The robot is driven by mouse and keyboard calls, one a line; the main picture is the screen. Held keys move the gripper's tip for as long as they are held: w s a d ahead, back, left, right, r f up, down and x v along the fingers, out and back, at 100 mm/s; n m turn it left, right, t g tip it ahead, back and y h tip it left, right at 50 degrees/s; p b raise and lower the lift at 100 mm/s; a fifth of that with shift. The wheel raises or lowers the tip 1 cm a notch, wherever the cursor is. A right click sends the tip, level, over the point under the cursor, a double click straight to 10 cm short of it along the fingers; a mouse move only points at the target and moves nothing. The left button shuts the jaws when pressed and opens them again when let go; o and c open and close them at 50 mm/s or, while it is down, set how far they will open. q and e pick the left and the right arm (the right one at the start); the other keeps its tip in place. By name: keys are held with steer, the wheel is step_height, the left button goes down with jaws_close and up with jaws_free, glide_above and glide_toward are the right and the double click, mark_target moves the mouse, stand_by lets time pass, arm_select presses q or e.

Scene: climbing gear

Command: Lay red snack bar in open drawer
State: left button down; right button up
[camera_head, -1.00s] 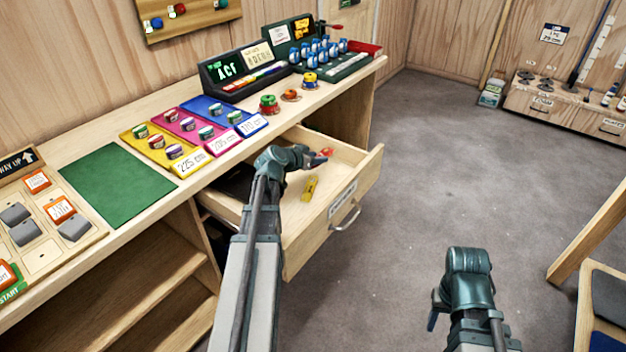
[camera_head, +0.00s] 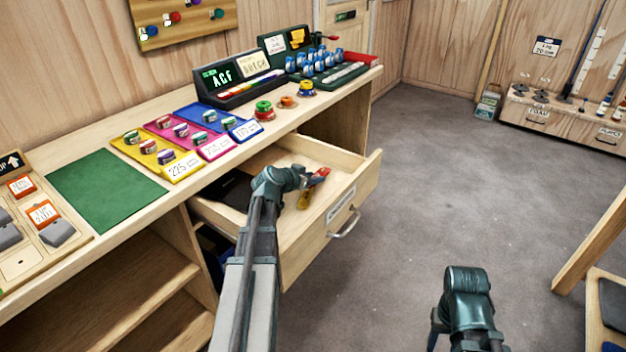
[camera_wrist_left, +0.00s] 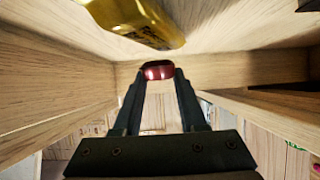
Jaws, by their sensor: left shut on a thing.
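The red snack bar (camera_head: 321,173) is between the fingertips of my left gripper (camera_head: 313,179), which is shut on it. In the left wrist view the red bar (camera_wrist_left: 157,70) shows end-on between the two dark fingers. The open drawer (camera_head: 322,243) sticks out from the bench, and the gripper is within its outline. I cannot tell whether the bar touches the drawer floor. A yellow packet (camera_head: 304,200) lies in the drawer close to the gripper. My right gripper (camera_head: 434,338) is only partly visible at the bottom, away from the bench.
A black item (camera_head: 234,190) lies at the drawer's left side. The bench top holds a green mat (camera_head: 105,188), coloured trays with small tins, and a black ACF box (camera_head: 237,84). The drawer's handle (camera_head: 345,224) sticks out over clear grey floor.

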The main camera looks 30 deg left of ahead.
arm_select(q)
steer(key=shift+f+b, duration=0.55)
steer(key=shift+c, duration=2.3)
jaws_free()
steer(key=shift+r, duration=0.15)
steer(key=shift+s+r+p, duration=0.4)
steer(key=shift+r+p, duration=0.45)
steer(key=shift+p, duration=0.2)
steer(key=p+v, duration=0.4)
steer(key=v, duration=0.6)
steer(key=shift+s+p, duration=0.4)
steer(key=shift+s, duration=0.1)
